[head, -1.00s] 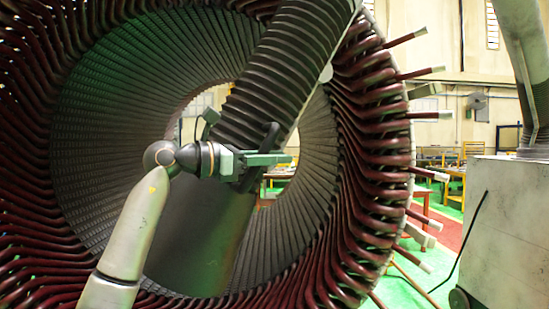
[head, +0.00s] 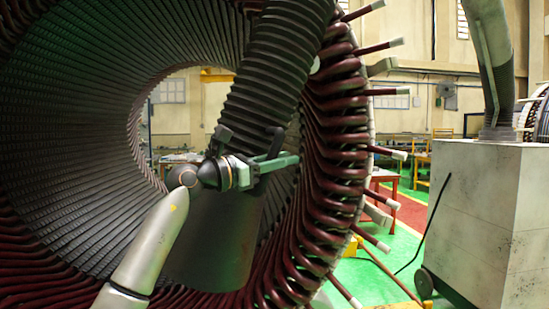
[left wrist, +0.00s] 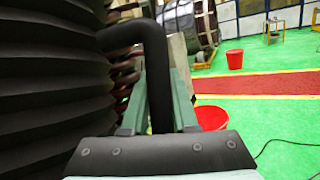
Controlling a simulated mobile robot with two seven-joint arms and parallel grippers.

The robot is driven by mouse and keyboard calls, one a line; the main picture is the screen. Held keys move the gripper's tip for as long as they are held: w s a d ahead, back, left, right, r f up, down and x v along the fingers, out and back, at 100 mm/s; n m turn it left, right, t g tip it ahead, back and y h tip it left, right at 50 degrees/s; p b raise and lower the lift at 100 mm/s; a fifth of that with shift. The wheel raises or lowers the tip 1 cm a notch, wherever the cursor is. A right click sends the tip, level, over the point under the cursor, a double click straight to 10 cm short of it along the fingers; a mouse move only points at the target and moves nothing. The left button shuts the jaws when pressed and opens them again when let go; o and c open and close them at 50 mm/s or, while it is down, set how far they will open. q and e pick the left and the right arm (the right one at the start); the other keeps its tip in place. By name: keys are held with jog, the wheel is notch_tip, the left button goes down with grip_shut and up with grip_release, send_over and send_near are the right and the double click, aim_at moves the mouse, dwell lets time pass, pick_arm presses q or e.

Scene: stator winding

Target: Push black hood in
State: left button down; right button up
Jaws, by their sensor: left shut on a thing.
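The black hood (head: 217,235) is a dark smooth cylinder below a black ribbed hose (head: 285,60), in front of the stator's open bore. My left gripper (head: 284,164), with green fingers, is at the hood's right side, shut on its black handle (head: 274,143). In the left wrist view, the bent black handle (left wrist: 154,75) passes between the two fingers (left wrist: 160,95), and the ribbed hose (left wrist: 45,80) fills the left side. The hood's lower end is partly hidden behind my arm. My right gripper is not in view.
The large stator ring (head: 60,150) with dark red coils surrounds the hood. Coil ends (head: 385,150) stick out on its right. Red buckets (left wrist: 235,58) show in the left wrist view.

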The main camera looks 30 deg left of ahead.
pick_arm(q)
jog(key=shift+s+r, duration=0.15)
jog(key=shift+r, duration=0.1)
jog(key=c, duration=0.9)
grip_release()
jog(key=shift+o, duration=1.1)
jog(key=shift+f, duration=0.15)
jog(key=b+v, duration=0.4)
jog(key=v, duration=0.8)
jog(key=shift+s+a, duration=0.2)
